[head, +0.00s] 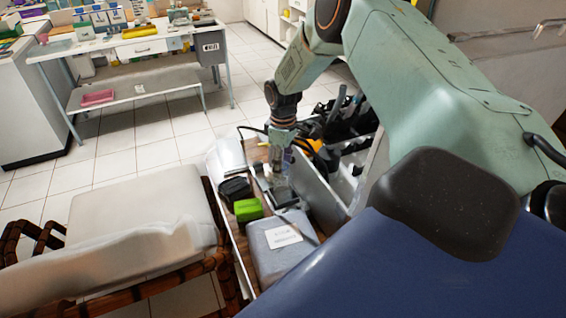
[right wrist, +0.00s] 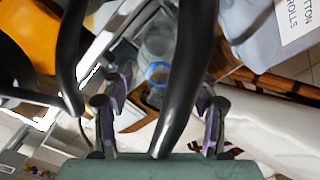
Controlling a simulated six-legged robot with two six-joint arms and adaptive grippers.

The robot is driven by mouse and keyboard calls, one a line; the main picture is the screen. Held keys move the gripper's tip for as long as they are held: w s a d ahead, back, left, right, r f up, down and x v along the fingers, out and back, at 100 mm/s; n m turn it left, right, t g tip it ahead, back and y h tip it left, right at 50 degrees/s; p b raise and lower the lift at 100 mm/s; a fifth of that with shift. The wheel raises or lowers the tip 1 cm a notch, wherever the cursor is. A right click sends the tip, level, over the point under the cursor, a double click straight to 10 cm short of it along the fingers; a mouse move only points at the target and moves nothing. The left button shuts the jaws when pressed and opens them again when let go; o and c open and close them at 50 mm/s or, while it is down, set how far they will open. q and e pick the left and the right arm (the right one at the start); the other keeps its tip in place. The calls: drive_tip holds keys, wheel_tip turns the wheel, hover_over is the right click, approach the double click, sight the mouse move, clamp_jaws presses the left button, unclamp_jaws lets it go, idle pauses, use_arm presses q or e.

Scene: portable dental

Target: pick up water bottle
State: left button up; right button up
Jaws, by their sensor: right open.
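The water bottle is clear, with a blue ring, in the right wrist view (right wrist: 158,45). In the head view it looks like a clear, hard-to-see shape (head: 284,190) on the narrow cart, just below my right gripper (head: 281,155). My right gripper also shows in the right wrist view (right wrist: 160,100), its two purple-padded fingers apart, with the bottle ahead between them. I see no contact with the bottle. Dark curved bars hide part of it. My left gripper is not in view.
A green box (head: 248,210), a black item (head: 235,189) and a grey cotton rolls pack (head: 278,250) crowd the cart. A yellow-orange item (right wrist: 28,38) is close by. A white padded chair (head: 140,220) stands left; a blue padded surface (head: 400,275) is at front right.

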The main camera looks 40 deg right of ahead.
drive_tip(key=shift+f, duration=0.1)
drive_tip(key=shift+c, duration=0.6)
drive_tip(key=shift+s, duration=0.1)
clamp_jaws()
